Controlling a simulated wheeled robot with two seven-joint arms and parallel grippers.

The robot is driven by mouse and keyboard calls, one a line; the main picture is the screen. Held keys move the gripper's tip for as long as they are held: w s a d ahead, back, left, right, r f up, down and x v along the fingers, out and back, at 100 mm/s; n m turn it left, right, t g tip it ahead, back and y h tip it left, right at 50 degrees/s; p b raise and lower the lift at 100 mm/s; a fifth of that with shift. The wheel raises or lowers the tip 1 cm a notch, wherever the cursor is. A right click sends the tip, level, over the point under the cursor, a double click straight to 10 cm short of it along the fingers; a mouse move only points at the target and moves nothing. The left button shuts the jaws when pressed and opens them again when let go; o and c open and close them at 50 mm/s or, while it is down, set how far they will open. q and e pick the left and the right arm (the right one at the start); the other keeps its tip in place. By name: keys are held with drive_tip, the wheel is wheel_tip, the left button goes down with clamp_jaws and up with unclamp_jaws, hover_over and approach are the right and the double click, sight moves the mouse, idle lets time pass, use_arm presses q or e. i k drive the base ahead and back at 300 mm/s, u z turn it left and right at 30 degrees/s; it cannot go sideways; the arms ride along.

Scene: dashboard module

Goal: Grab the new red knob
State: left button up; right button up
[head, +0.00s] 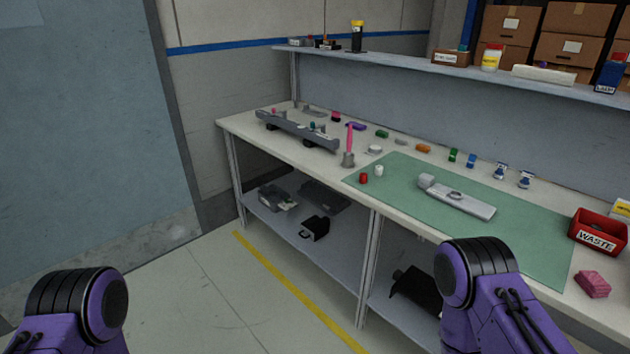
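A small red knob-like cylinder (364,178) stands on the left part of the green mat (400,205), close to its front edge. A similar white cylinder (379,170) stands just to its right and behind. A grey module (457,197) lies across the middle of the mat, with a rounded part at its left end. Two purple links of my arms show at the bottom left and bottom right of the head view, well short of the red knob. Neither gripper shows in this view.
A red waste bin (597,233) and a pink sponge (593,284) sit at the right of the bench (336,166). A long grey rail part (297,130) and a holder with a pink tool (349,145) stand left of the mat. Free floor lies before the bench.

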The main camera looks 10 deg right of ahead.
sight(364, 176)
drive_tip(key=u, duration=1.2)
drive_tip(key=i, duration=1.45)
drive_tip(key=z, duration=2.15)
